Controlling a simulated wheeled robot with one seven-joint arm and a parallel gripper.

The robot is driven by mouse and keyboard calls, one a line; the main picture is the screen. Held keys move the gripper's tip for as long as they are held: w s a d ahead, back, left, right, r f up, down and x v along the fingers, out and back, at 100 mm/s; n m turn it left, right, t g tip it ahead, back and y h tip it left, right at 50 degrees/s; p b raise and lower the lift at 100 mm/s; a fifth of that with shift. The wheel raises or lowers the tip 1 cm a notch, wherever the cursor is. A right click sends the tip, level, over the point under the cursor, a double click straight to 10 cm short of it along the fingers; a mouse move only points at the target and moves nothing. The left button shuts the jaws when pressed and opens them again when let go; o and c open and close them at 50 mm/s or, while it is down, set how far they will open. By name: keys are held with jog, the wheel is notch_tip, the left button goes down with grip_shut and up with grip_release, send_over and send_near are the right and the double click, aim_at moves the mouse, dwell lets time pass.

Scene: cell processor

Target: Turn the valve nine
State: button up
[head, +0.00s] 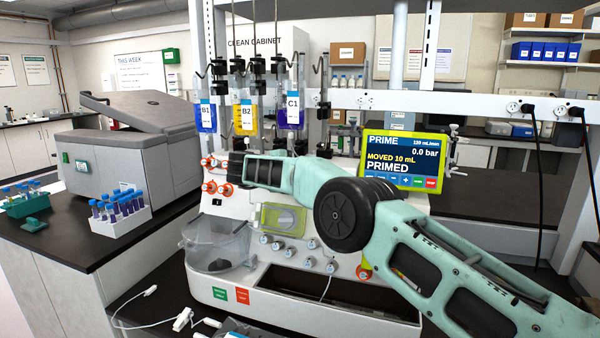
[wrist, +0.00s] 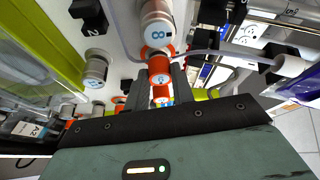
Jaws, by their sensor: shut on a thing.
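In the wrist view my gripper (wrist: 161,88) has its two dark fingers on either side of an orange valve knob (wrist: 160,70) with a pale end, and is shut on it. I cannot read a number on this knob. A white knob marked 8 (wrist: 157,30) is right beside it. In the head view orange valves (head: 208,187) stand on the left side of the white cell processor (head: 235,208). My gripper (head: 222,166) reaches them from the right, and its fingertips are hard to make out.
Bags B1 (head: 205,116), B2 (head: 244,118) and C1 (head: 291,113) hang above the valves. A clear bin (head: 216,245) is below the valves. A thin tube (wrist: 205,54) runs near my fingers.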

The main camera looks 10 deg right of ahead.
dwell(0.4)
jog(key=o, duration=1)
jog(key=shift+a, duration=0.15)
jog(key=b+v, duration=0.2)
jog(key=v, duration=1.5)
jog(key=shift+b, duration=0.35)
jog(key=shift+a, duration=0.1)
